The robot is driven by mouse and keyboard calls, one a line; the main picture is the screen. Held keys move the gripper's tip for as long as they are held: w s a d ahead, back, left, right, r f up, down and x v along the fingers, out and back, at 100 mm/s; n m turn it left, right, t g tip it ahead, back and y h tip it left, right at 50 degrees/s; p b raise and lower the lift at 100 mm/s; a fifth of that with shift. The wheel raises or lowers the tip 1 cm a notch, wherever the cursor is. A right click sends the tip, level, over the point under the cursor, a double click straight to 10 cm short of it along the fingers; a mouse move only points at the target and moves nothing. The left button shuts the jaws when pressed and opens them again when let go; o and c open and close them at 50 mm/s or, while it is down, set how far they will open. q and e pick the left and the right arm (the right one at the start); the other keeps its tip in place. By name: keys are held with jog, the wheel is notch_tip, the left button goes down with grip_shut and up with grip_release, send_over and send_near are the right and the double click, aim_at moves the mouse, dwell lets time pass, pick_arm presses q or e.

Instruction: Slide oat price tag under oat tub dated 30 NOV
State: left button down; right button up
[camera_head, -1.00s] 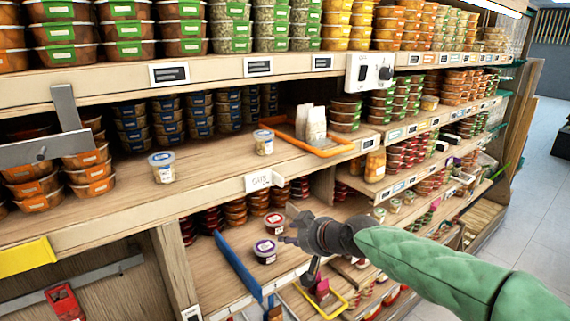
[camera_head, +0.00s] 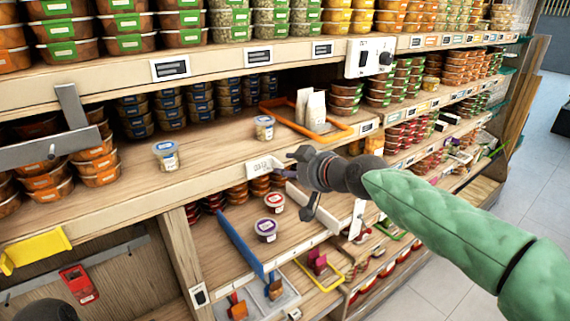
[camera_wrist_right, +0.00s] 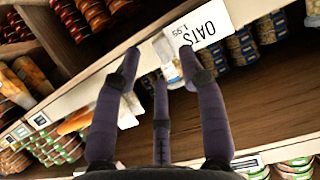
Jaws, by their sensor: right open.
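The white oat price tag (camera_head: 262,166) sits at the front edge of the middle shelf. In the right wrist view its word OATS (camera_wrist_right: 200,25) reads upside down. My right gripper (camera_head: 287,166) is open just right of the tag, its fingers pointing at it. In the wrist view the open fingers (camera_wrist_right: 160,68) are close to the tag; contact cannot be told. Two clear, pale-labelled oat tubs stand upright on the shelf: one left, nearer the edge (camera_head: 166,155), and one farther back (camera_head: 264,127). Their dates are too small to read.
An orange tray frame (camera_head: 330,137) with white packets (camera_head: 311,107) lies right of the rear tub. Stacked blue-lidded tubs (camera_head: 200,105) fill the back. A grey metal bracket (camera_head: 70,125) is at left. Bare shelf (camera_head: 215,150) lies between the two tubs.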

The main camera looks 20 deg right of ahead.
aim_at(265, 170)
jog(key=shift+x, duration=1.4)
grip_shut()
